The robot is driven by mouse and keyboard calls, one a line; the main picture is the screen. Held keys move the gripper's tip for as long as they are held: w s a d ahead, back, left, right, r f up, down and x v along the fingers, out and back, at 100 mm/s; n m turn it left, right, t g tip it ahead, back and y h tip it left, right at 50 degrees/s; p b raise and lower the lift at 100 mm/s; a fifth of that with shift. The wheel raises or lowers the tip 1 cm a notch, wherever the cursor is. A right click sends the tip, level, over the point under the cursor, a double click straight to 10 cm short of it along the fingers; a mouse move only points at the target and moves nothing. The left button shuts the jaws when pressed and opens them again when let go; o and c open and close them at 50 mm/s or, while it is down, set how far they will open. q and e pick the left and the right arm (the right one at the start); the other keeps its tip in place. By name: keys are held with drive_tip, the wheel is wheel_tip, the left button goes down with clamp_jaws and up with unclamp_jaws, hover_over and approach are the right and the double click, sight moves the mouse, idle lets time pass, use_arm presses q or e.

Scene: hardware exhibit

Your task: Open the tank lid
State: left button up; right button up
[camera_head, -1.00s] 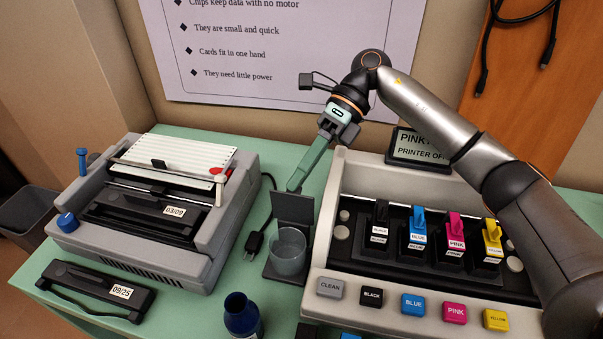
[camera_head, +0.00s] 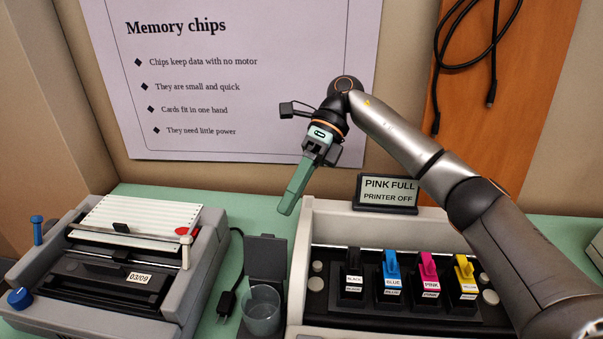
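A printer (camera_head: 296,250) with a pale casing stands at the right on the green table. Its dark bay holds a black tank (camera_head: 352,285), a blue tank (camera_head: 392,283), a pink tank (camera_head: 430,288) and a yellow tank (camera_head: 466,283), each with a label and a raised coloured top. A sign (camera_head: 388,192) behind reads "PINK FULL, PRINTER OFF". My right gripper (camera_head: 289,207) hangs above the printer's back left corner, pointing down-left, clear of the tanks. Its green fingers overlap from this side, so their opening is hidden. My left gripper is out of view.
A grey binding machine (camera_head: 195,262) stands at the left. A clear cup (camera_head: 261,312) sits in a dark holder (camera_head: 267,252) beside the printer, near a black plug (camera_head: 227,302). My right arm passes over the printer's right side.

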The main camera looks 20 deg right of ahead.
sight(267, 255)
drive_tip(key=shift+p+v, duration=0.55)
drive_tip(key=shift+v, duration=2.2)
drive_tip(key=shift+a+r+n, duration=0.2)
drive_tip(key=shift+a+n, duration=0.1)
drive_tip(key=shift+n, duration=0.1)
drive_tip(key=shift+c, duration=1.4)
drive_tip(key=a+n+h, duration=0.1)
drive_tip(key=n+h, duration=0.1)
drive_tip(key=n, duration=0.1)
drive_tip(key=shift+s+a, duration=0.1)
drive_tip(key=shift+a, duration=0.1)
drive_tip(key=c, duration=0.3)
drive_tip(key=n, duration=0.1)
drive_tip(key=a+n+t+h, duration=0.1)
drive_tip(key=n, duration=0.1)
drive_tip(key=n+h, duration=0.1)
drive_tip(key=shift+a+r+n+t, duration=0.1)
drive_tip(key=shift+a+n+t, duration=0.2)
drive_tip(key=shift+n, duration=0.1)
clamp_jaws()
drive_tip(key=s+a+f+n+t+h, duration=0.1)
drive_tip(key=a+f+n+t+h, duration=0.2)
drive_tip(key=f+n, duration=0.4)
drive_tip(key=shift+s+a+f+n+t+h+b, duration=0.3)
drive_tip(key=shift+a+n+h, duration=0.65)
drive_tip(key=shift+n, duration=1.25)
